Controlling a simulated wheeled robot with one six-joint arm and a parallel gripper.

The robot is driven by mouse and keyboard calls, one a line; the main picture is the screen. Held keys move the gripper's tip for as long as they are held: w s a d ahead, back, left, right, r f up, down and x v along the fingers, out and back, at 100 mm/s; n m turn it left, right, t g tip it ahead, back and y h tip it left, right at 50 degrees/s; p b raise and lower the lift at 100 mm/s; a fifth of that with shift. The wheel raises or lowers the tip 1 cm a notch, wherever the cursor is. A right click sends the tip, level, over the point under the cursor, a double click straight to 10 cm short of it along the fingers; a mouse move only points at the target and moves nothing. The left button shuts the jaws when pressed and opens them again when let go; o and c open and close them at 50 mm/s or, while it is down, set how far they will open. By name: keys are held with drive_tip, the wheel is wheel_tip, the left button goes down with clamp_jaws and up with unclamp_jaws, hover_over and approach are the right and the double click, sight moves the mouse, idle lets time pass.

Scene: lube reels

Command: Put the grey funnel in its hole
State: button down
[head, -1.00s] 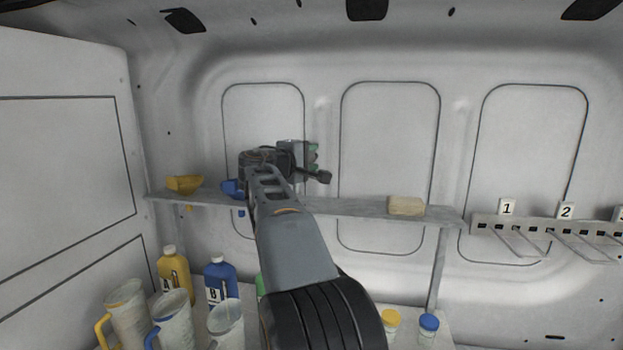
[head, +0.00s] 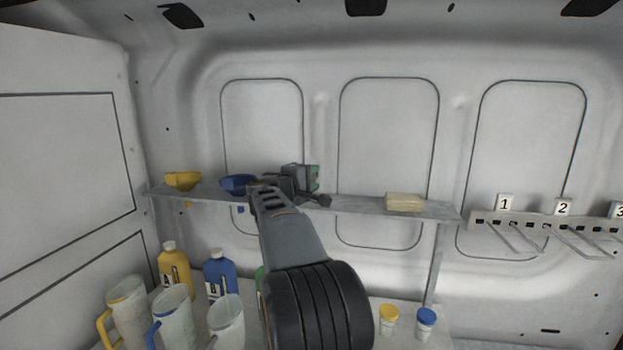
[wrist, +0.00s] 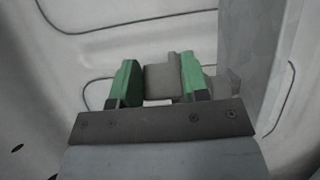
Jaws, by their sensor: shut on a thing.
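The grey funnel (wrist: 160,82) is between the green fingers of my gripper (wrist: 161,84) in the wrist view, and the gripper is shut on it. Only part of the funnel shows there. In the head view my gripper (head: 312,178) is just over the middle of the wall shelf (head: 360,207), right of the blue funnel. The funnel cannot be made out clearly there, and its hole is hidden behind my arm. In the wrist view the shelf (wrist: 250,45) is close beside the fingers on the right. I cannot tell whether the funnel touches it.
A yellow funnel (head: 183,180) and a blue funnel (head: 238,184) sit in the shelf at left. A tan block (head: 405,202) lies on the shelf at right. Jugs (head: 127,312), bottles (head: 174,268) and small capped jars (head: 426,322) stand below. A numbered hook rail (head: 545,224) is at right.

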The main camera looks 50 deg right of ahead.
drive_tip(key=shift+f+b, duration=0.3)
drive_tip(key=shift+b, duration=0.15)
drive_tip(key=c, duration=0.6)
unclamp_jaws()
drive_tip(key=shift+r, duration=0.2)
drive_tip(key=shift+r+p, duration=0.3)
drive_tip(key=shift+p, duration=0.35)
drive_tip(key=s+a+b, duration=0.2)
drive_tip(key=a+b, duration=0.3)
drive_tip(key=a, duration=0.7)
drive_tip(key=s+a+f+y, duration=0.4)
drive_tip(key=a+f+y, duration=0.2)
drive_tip(key=a+f, duration=0.2)
drive_tip(key=s+a+f+m+t+y, duration=0.1)
drive_tip(key=s+a+f+y, duration=0.4)
drive_tip(key=a+f, duration=0.4)
drive_tip(key=s+a+f+y, duration=0.4)
drive_tip(key=a+f+y, duration=0.2)
drive_tip(key=a+f, duration=0.3)
drive_tip(key=shift+s+f+m+t+y, duration=0.15)
drive_tip(key=shift+f+m+t, duration=0.05)
drive_tip(key=shift+f, duration=0.85)
drive_tip(key=shift+s+f+m+t+y, duration=0.15)
drive_tip(key=shift+f+m+t, duration=0.05)
drive_tip(key=shift+f, duration=0.8)
